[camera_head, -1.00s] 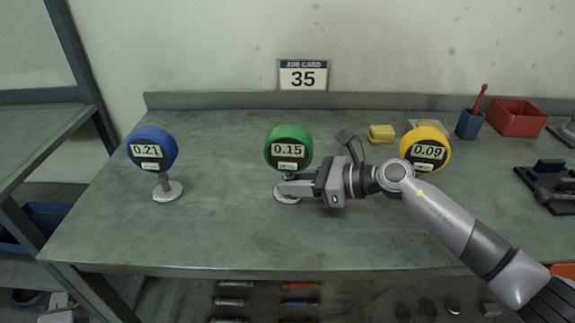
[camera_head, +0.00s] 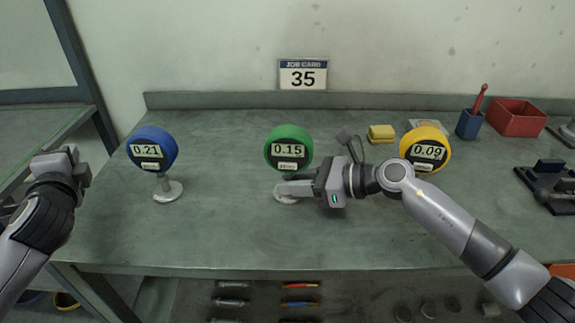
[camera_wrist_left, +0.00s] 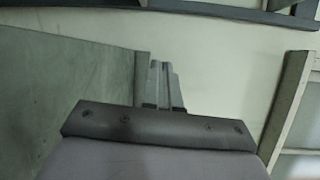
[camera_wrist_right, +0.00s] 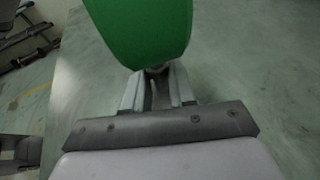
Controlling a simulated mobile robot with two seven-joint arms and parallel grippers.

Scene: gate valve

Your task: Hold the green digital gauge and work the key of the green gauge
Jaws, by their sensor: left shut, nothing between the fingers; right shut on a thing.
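The green digital gauge (camera_head: 288,146) stands upright on its stem and round base (camera_head: 286,197) in the middle of the bench, reading 0.15. A pale label or key shows below its display. My right gripper (camera_head: 287,188) is shut on the gauge's stem, just under the green head. In the right wrist view the green head (camera_wrist_right: 140,30) rises just beyond the fingers (camera_wrist_right: 158,88). My left gripper (camera_head: 72,160) is at the left, beyond the bench's left edge and left of the blue gauge. In the left wrist view its fingers (camera_wrist_left: 162,84) are together and empty.
A blue gauge (camera_head: 152,148) reading 0.21 stands at left, between my left gripper and the green gauge. A yellow gauge (camera_head: 426,148) reading 0.09 stands behind my right arm. A yellow block (camera_head: 381,133), blue cup (camera_head: 469,125) and red bin (camera_head: 517,118) are at back right. The front left of the bench is clear.

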